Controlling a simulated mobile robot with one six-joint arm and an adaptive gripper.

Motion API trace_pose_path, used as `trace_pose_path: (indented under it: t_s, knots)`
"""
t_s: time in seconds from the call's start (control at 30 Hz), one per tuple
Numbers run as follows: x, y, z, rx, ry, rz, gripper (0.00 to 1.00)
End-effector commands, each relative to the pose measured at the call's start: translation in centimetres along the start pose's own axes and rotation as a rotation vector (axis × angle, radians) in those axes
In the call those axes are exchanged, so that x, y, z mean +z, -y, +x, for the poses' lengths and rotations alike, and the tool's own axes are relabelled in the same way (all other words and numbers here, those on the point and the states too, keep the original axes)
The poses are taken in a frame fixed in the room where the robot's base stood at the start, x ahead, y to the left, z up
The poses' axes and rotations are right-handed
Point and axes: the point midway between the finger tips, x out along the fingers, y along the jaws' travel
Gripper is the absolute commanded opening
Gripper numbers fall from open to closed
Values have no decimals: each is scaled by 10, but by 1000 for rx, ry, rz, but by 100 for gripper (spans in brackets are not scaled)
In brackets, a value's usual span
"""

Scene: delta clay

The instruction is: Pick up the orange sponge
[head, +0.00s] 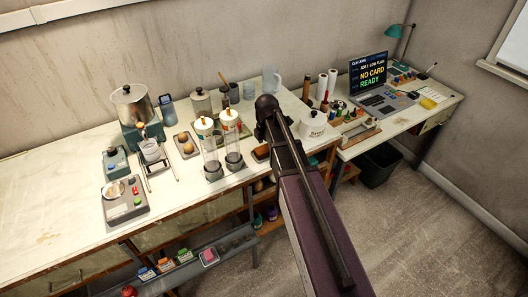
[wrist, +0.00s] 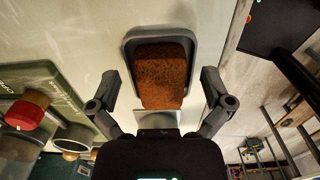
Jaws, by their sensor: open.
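The orange sponge (wrist: 160,75) shows in the wrist view as a rough, rust-orange block. It lies in a small dark grey tray (wrist: 189,38) on the pale bench top, and its near end reaches the tray's open lower side. My gripper (wrist: 161,82) is open and empty, with one finger on each side of the tray and sponge. I cannot tell how high the fingers are above the bench. In the head view, a small brown block (head: 262,153) beside my arm looks like the same sponge; my arm hides my fingers there.
The bench edge and floor are at right. In the head view, two clear cylinders (head: 211,160) stand left of my arm, and a white lidded pot (head: 313,123) right.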

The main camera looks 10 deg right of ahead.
Motion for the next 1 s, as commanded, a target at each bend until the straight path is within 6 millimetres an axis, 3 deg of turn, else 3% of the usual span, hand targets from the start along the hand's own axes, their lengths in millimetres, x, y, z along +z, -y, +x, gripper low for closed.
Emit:
trace_pose_path:
  t_s: [0.1,0.3,0.33,1.0]
  knots:
    - [0,0,0,0,0,0,97]
    - [0,0,0,0,0,0,40]
    - [0,0,0,0,0,0,38]
    - [0,0,-9,0,0,1,37]
